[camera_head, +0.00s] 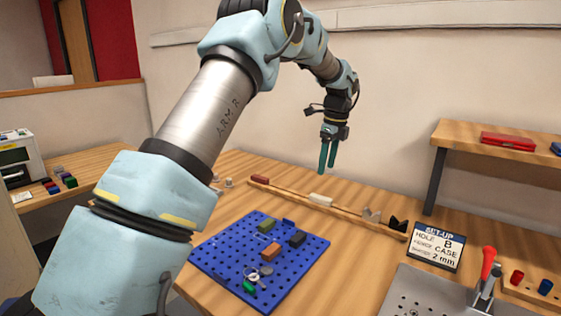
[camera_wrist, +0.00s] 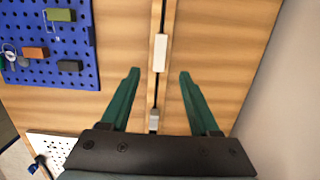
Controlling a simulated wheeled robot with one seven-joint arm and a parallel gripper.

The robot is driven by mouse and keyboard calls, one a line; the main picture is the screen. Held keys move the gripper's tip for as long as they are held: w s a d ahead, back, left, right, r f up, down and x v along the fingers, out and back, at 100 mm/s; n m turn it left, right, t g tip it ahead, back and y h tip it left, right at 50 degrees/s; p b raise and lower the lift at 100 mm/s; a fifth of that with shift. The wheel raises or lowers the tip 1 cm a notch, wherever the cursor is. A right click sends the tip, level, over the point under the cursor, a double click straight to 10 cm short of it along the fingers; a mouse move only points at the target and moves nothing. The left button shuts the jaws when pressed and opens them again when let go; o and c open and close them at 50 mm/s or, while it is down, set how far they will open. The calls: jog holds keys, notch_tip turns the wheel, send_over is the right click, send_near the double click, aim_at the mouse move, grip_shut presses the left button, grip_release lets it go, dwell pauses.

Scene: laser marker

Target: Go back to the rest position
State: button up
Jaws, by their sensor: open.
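My gripper (camera_head: 328,155) hangs from my raised arm, above the back of the wooden table, with its green fingers pointing down. In the wrist view the two green fingers (camera_wrist: 158,82) stand apart with nothing between them. Below them in that view is a wooden rail with a slot, and a white block (camera_wrist: 160,53) sits on it. The same white block (camera_head: 321,199) shows on the rail in the head view. The gripper touches nothing that I can see.
A blue pegboard (camera_head: 215,258) with several small blocks and keys lies left of centre. A set-up sign (camera_head: 436,247), a grey plate with a red-handled clamp (camera_head: 487,265) and a raised shelf (camera_head: 500,147) stand at right. The wall is behind the table.

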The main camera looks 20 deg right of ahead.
jog(key=s+a+n, duration=0.3)
jog(key=a+n, duration=0.9)
jog(key=a, duration=1)
jog(key=s+a+f+n, duration=0.2)
jog(key=s+a+n, duration=0.5)
jog(key=s+a, duration=0.1)
jog(key=s+a+f+n+h, duration=0.1)
jog(key=s+a+f+n, duration=0.1)
jog(key=s+a+n, duration=0.6)
jog(key=shift+a+f+t, duration=0.3)
jog(key=shift+a+f, duration=0.05)
jog(key=shift+a, duration=0.6)
